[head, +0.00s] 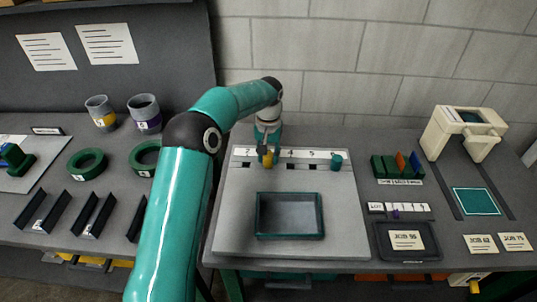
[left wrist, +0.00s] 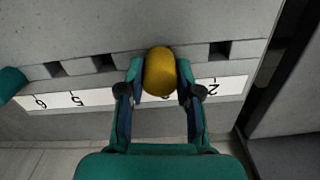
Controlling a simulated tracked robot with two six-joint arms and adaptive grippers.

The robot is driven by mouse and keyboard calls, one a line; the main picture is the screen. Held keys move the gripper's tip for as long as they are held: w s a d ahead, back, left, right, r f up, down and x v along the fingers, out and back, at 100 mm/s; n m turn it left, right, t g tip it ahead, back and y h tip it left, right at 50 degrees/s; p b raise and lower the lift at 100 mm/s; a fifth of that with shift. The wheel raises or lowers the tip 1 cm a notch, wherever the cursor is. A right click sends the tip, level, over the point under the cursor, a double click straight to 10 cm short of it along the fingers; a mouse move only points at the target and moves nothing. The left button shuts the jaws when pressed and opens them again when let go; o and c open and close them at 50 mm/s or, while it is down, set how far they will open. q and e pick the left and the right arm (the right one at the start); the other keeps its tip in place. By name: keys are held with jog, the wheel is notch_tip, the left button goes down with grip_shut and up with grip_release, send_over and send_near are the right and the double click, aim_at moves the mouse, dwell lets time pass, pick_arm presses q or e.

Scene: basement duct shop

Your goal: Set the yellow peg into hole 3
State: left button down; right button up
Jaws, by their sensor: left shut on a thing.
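The yellow peg (head: 267,161) is between the fingers of my left gripper (head: 268,152), at the back of the grey board (head: 235,215). It also shows in the left wrist view (left wrist: 160,72), where my left gripper (left wrist: 160,80) is shut on it. The number strip (head: 300,154) shows 2, 4 and 5 in the head view. The peg stands in the row of notches, between labels 2 and 4, where my gripper hides the label and hole 3. I cannot tell how deep the peg sits. My right gripper is not in view.
A teal peg (head: 336,162) stands at the right end of the strip. A teal-rimmed tray (head: 290,237) lies on the board's front half. Coloured cards (head: 397,166) and a cream-coloured machine (head: 462,133) are to the right. Rings and brackets lie to the left.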

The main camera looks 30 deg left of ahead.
aim_at(269, 154)
pick_arm(q)
jog(key=shift+f, duration=0.3)
jog(key=c, duration=0.7)
grip_release()
notch_tip(269, 154, up, 12)
